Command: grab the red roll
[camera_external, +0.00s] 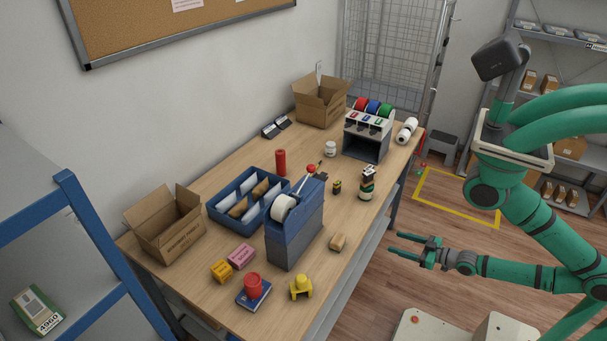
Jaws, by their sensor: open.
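Several red things could be the red roll. A red roll (360,104) sits beside a blue roll (373,107) and a green roll (385,111) on top of the grey dispenser (374,146) at the table's far end. A plain red cylinder (281,162) stands upright behind the blue divided tray. A red round piece (253,285) sits on a dark blue box or book (246,296) near the front. My gripper (397,245) is open and empty, off the table's right edge, apart from all of these.
A blue-grey tape machine (294,234) with a white roll stands mid-table. Open cardboard boxes (165,232) (320,104) stand at both ends. White rolls (406,131) lie beside the dispenser.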

